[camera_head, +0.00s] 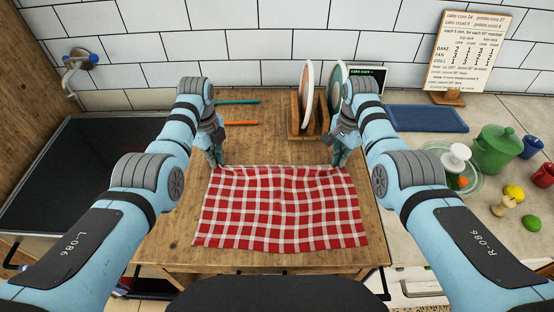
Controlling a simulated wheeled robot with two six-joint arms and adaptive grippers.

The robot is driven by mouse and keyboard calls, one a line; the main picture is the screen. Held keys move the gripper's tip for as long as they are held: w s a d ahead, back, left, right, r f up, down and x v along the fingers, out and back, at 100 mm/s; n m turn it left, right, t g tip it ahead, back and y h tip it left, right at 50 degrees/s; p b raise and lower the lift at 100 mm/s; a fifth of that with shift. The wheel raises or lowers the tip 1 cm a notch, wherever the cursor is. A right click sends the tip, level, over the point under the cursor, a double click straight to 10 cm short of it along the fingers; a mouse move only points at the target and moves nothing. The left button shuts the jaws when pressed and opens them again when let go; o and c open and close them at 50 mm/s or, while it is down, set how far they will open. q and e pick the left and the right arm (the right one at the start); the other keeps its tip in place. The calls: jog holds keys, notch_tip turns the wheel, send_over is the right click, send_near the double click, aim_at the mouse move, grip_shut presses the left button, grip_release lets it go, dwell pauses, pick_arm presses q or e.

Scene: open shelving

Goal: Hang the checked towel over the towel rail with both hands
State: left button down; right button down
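The red and white checked towel (280,208) lies spread out on the wooden worktop (170,228), its near edge close to the worktop's front. My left gripper (215,160) points down at the towel's far left corner. My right gripper (341,158) points down at its far right corner. Both sets of fingertips are at or very near the cloth; the view is too small to tell whether they grip it. I cannot clearly make out the towel rail; dark bar pieces show below the worktop's front edge, partly hidden by my own body.
A wooden rack with plates (308,92) stands behind, between my arms. Teal and orange utensils (240,123) lie behind the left gripper. At right are a blue mat (430,118), a green pot (493,150), and fruit (513,192).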

pick_arm(q)
jog(key=shift+s+f, duration=0.1)
pick_arm(e)
jog(key=shift+s+f, duration=0.1)
